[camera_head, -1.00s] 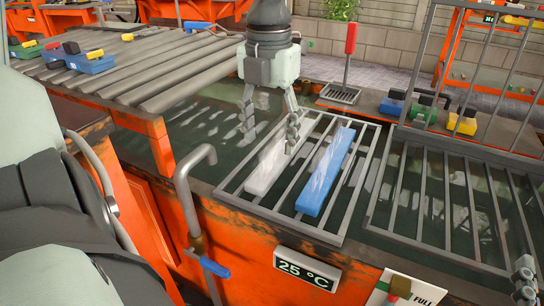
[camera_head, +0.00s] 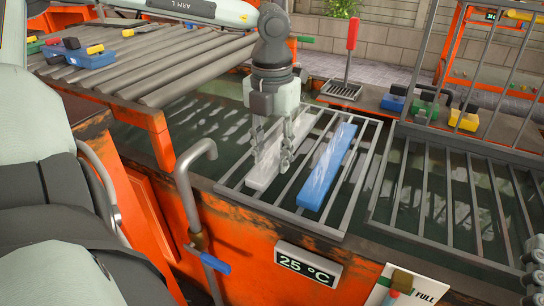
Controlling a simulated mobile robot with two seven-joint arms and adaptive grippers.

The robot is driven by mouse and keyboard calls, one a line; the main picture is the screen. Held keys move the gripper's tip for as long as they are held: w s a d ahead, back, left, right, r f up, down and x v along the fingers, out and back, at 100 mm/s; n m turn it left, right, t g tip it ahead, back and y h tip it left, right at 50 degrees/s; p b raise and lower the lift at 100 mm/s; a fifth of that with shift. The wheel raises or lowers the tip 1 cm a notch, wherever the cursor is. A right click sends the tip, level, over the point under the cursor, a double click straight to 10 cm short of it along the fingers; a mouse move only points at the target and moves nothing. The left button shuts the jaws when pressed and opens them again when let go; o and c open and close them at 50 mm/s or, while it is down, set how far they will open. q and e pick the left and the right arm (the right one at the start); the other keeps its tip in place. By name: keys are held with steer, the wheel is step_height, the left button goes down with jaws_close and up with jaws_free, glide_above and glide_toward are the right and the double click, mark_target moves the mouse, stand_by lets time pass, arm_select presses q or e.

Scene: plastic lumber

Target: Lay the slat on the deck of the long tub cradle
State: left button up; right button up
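A white slat (camera_head: 261,178) lies slanted on the left barred rack (camera_head: 352,194) over the tub. A blue slat (camera_head: 328,167) lies beside it to the right on the same rack, apart from it. My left gripper (camera_head: 272,158) points down over the white slat, one finger on each side. Its fingers are drawn in to about the slat's width and appear closed on it; the contact faces are partly hidden. Part of my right gripper (camera_head: 528,272) shows at the lower right edge; its finger opening cannot be seen.
A second barred rack (camera_head: 431,195) lies to the right, with an upright frame behind it. A ribbed grey shelf (camera_head: 150,65) with coloured blocks is at the left. A bent pipe (camera_head: 187,195) rises in front. Yellow (camera_head: 464,119) and other blocks stand on the back ledge.

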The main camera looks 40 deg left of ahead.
arm_select(q)
jaws_close()
